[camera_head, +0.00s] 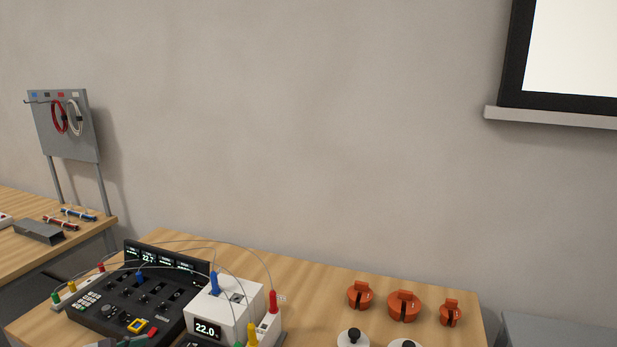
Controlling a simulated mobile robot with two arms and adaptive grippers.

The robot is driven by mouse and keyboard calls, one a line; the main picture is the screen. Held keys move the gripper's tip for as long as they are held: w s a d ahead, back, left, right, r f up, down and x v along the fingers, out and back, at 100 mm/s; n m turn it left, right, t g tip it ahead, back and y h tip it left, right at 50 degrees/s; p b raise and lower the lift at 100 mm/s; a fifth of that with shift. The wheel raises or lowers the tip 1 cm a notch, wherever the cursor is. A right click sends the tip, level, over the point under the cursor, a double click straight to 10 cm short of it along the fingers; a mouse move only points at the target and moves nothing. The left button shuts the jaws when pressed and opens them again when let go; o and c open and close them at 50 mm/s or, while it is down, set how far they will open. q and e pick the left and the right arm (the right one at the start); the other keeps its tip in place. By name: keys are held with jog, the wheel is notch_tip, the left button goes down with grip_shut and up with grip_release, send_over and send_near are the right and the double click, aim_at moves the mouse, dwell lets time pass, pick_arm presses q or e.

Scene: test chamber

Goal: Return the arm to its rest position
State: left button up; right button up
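Neither of my grippers can be made out in the head view, and no arm of mine is clearly visible. A wooden table (300,272) stands in the lower part of the view. On it are a black control console (125,305) with lit displays and a white box (222,312) whose display reads 22.0. Thin cables with coloured plugs arch over them. A small dark piece with green and red parts (130,341) is cut off by the bottom edge, and I cannot tell what it is.
Three orange slotted pieces (404,305) and white discs with black knobs (353,339) are at the table's right. A second table (20,255) at the left holds small parts. A grey rack (68,125) holds cable loops. A window or screen (570,50) is upper right.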

pick_arm(q)
jog(key=s+d+f+m+g+y, duration=0.1)
jog(key=s+d+f+m+g, duration=0.2)
jog(key=s+d+f+m, duration=0.4)
jog(key=s+d+f+m+g+y, duration=0.1)
jog(key=s+d+f+m+g, duration=0.1)
jog(key=s+d+f+m, duration=0.55)
jog(key=s+r+m+g+y, duration=0.1)
jog(key=s+r+m+y, duration=0.15)
jog(key=s+m, duration=0.55)
jog(key=s+r+m+g+y, duration=0.1)
jog(key=s+r+m+y, duration=0.15)
jog(key=s+m, duration=0.55)
notch_tip(320, 180, down, 29)
jog(key=s+n+g+h+b, duration=0.1)
jog(key=s+b, duration=0.1)
jog(key=b, duration=0.3)
jog(key=s+a+f+b, duration=0.1)
jog(key=s+f, duration=0.7)
jog(key=f, duration=0.2)
jog(key=s+a+f+g+b, duration=0.1)
jog(key=s+f+b, duration=0.1)
jog(key=s+f, duration=0.7)
notch_tip(320, 180, down, 3)
jog(key=shift+a+r+b, duration=0.2)
jog(key=shift+a+b, duration=0.05)
jog(key=shift+b, duration=0.05)
pick_arm(e)
notch_tip(320, 180, down, 9)
jog(key=shift+r, duration=0.2)
